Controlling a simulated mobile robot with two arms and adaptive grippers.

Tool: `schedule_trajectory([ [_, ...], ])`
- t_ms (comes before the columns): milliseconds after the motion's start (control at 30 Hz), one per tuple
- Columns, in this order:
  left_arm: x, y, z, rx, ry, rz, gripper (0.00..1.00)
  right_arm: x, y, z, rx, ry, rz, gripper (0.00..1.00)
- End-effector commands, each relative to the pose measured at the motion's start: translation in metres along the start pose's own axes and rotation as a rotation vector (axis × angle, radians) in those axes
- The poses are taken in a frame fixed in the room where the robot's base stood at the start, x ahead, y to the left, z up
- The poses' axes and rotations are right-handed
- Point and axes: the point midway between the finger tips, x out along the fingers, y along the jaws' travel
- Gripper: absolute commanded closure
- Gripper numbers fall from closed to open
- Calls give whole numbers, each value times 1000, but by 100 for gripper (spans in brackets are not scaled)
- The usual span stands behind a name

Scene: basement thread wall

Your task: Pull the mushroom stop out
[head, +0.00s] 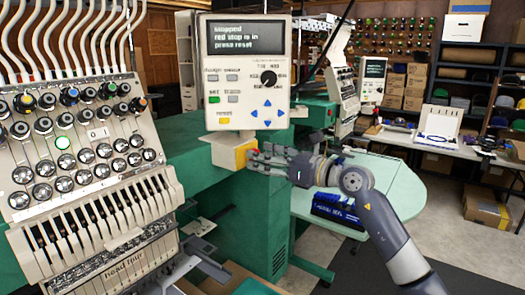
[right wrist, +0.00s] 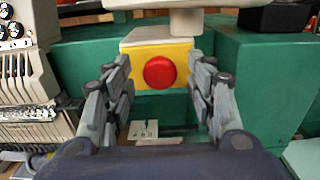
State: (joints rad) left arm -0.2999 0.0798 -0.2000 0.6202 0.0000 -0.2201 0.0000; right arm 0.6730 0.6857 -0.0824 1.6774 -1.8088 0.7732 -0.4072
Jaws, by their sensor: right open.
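The mushroom stop (right wrist: 160,72) is a round red button on the yellow face of a small box (right wrist: 178,47). In the head view the yellow box (head: 240,154) sits under the control panel, and the red button is hidden there. My right gripper (head: 252,155) is at the front of the box. In the right wrist view my right gripper (right wrist: 163,78) is open, with one finger on each side of the red button and a gap to it on both sides. I cannot tell whether the fingertips touch the box. My left gripper is not in view.
The control panel (head: 247,75) above the box shows "stopped, red stop is in, press reset" and has a yellow reset button (head: 224,120). The embroidery head (head: 85,150) stands close on the left. A green table (head: 385,185) is at the right.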

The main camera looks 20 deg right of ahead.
Motion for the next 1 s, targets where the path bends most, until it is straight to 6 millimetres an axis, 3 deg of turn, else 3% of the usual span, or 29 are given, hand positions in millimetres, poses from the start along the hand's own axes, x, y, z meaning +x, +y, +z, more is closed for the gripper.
schedule_trajectory([
  [367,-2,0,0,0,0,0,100,8,0,-1,-1,1,0,49],
  [467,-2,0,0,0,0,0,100,8,0,-1,-1,1,0,67],
  [600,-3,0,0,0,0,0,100,8,0,-1,-1,1,0,99],
  [1000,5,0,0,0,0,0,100,-4,0,-1,-1,1,-1,100],
])
